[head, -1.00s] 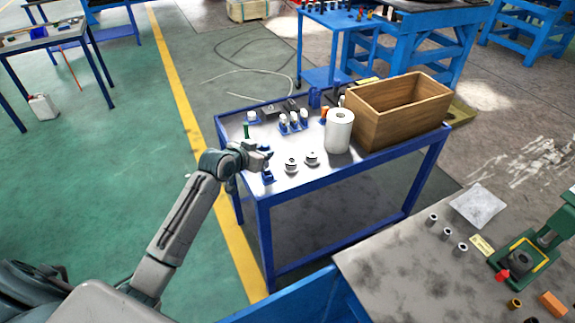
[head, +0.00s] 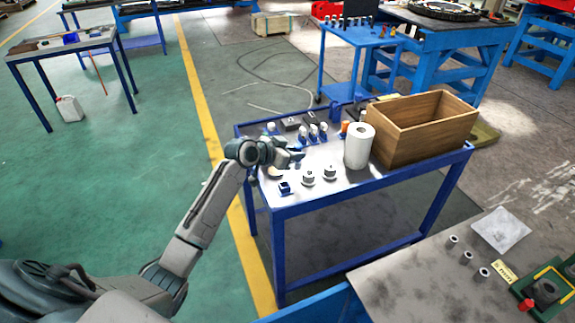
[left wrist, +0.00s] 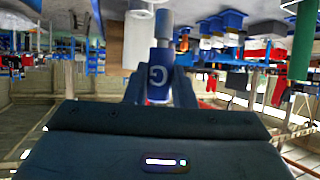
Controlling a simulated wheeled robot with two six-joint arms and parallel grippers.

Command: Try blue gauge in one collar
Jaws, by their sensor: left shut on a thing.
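My left gripper (head: 296,157) is shut on the blue gauge (left wrist: 158,76), a blue cylinder with a white letter G and a silver pin, in the left wrist view. In the head view the gauge is mostly hidden at the fingertips. The gripper is above the blue table (head: 325,196), apart from what stands there. A small blue stand (head: 284,188) is just in front of it. Two round, pale metal pieces with a raised middle, perhaps the collars, stand side by side: a left one (head: 308,178) and a right one (head: 330,173). My right gripper is out of view.
A white paper roll (head: 358,147) and a wooden box (head: 420,135) take up the table's right side. Several blue-and-white pieces (head: 313,133) stand behind the gripper. A grey bench (head: 400,290) with several metal cylinders is at the lower right.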

